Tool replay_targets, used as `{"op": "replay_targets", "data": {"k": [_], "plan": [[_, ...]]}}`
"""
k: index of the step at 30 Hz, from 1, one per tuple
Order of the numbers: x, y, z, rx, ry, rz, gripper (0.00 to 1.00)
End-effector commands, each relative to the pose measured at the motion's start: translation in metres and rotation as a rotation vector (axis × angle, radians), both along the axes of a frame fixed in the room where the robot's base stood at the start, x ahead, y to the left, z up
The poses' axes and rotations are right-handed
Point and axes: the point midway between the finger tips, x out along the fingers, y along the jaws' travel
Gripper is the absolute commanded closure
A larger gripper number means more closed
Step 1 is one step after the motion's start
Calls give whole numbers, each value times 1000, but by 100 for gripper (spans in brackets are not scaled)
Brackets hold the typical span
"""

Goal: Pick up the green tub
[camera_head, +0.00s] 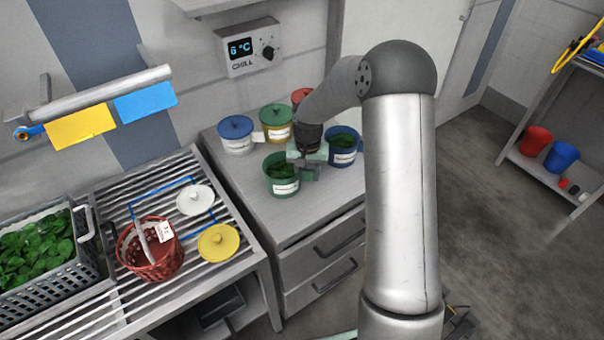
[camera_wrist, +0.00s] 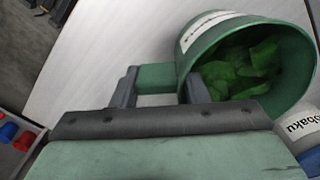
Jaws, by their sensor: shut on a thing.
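The green tub (camera_head: 284,187) is open, with green leaves inside and a white label on its side. It appears upright on the grey counter, though I cannot tell whether its base touches it. My gripper (camera_head: 306,169) is at the tub's right side, over its handle. In the wrist view, the fingers of my gripper (camera_wrist: 160,88) are on either side of the green handle (camera_wrist: 157,77), shut on it. The green tub also fills the upper right there (camera_wrist: 205,45), its leaves visible.
A blue tub with leaves (camera_head: 342,158) stands close to the right of my gripper. A slatted rack (camera_head: 120,300) at left holds a red basket (camera_head: 158,262) and loose lids. The counter's front is clear.

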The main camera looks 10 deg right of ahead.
Motion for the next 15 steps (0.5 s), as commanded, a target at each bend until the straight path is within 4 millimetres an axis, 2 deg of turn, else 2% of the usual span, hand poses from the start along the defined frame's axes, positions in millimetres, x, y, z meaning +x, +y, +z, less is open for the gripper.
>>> {"op": "replay_targets", "data": {"k": [8, 15], "plan": [[1, 0, 14, 0, -4, -1, 100], [-5, 0, 36, 0, -4, 0, 100]]}}
